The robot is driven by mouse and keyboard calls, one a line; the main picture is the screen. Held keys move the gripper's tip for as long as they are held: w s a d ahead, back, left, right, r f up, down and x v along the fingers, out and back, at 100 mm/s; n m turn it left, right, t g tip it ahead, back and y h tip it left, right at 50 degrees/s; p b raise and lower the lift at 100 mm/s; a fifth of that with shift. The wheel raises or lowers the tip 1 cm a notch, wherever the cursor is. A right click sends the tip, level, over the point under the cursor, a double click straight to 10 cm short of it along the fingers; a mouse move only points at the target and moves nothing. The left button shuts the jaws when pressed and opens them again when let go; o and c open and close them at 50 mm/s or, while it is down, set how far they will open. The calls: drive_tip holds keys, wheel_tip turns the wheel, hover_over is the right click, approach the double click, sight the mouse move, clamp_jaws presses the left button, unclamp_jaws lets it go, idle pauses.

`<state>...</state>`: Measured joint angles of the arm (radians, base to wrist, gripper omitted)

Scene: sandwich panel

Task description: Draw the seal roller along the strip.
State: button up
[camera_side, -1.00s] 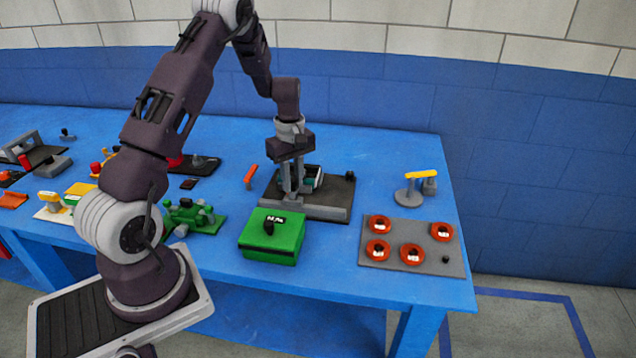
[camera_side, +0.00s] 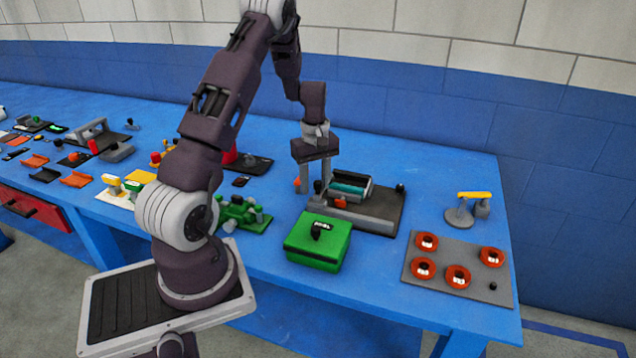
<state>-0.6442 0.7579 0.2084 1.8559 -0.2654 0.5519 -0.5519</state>
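A dark board (camera_side: 384,208) with a grey front rail (camera_side: 350,217) lies on the blue table, right of centre. On it sits a grey and teal part (camera_side: 351,185), which looks like a roller or strip in a frame. I cannot tell for sure which part is the seal roller. My gripper (camera_side: 317,184) points down at the board's left end, its fingers apart. A small black knob (camera_side: 318,187) shows between the fingers; contact cannot be made out. An orange-red piece (camera_side: 297,184) shows beside the left finger, partly hidden.
A green box (camera_side: 318,245) with a black handle stands in front of the board. A grey plate (camera_side: 415,273) with several orange rings lies at the right, with a yellow-topped grey stand (camera_side: 473,207) behind it. Green (camera_side: 240,215) and other fixtures crowd the left.

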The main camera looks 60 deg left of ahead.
drive_tip(key=shift+d, duration=0.1)
wheel_tip(320, 180, up, 7)
drive_tip(key=shift+r, duration=0.1)
idle(0.4)
drive_tip(key=shift+w, duration=0.1)
drive_tip(key=s+d+r+m+t, duration=0.3)
drive_tip(key=d+r+m, duration=0.5)
drive_tip(key=d+r, duration=0.9)
drive_tip(key=s+d+m+t, duration=0.2)
drive_tip(key=s+d+m, duration=0.8)
drive_tip(key=s+d, duration=0.3)
drive_tip(key=shift+s+t, duration=0.3)
drive_tip(key=shift+s, duration=0.5)
